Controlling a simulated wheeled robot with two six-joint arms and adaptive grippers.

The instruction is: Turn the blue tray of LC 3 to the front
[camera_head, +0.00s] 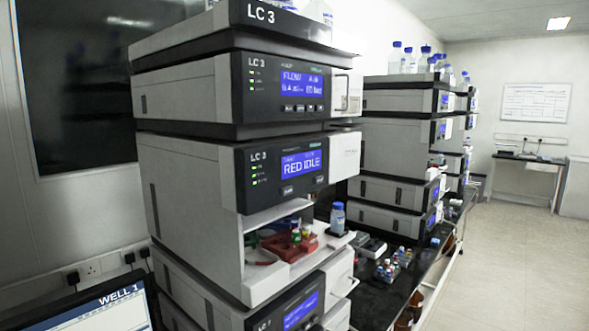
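The LC 3 stack (190,190) stands left of centre, with several grey units on top of each other. The display (302,164) on its middle unit reads "RED IDLE" in large letters; the smaller line above is hard to read. Below it is an open bay. A red tray (281,250) with small coloured-cap vials sits at its front. A bluish part (284,222), possibly the blue tray, shows behind the red one, mostly hidden. A bit of green (250,240) shows at the bay's left. Neither of my grippers is in view.
A blue-capped bottle (337,219) stands right of the bay. A monitor (112,308) reading "WELL 1" is at the lower left. More instrument stacks (392,145) line the dark bench (380,300). The floor (510,260) at the right is clear.

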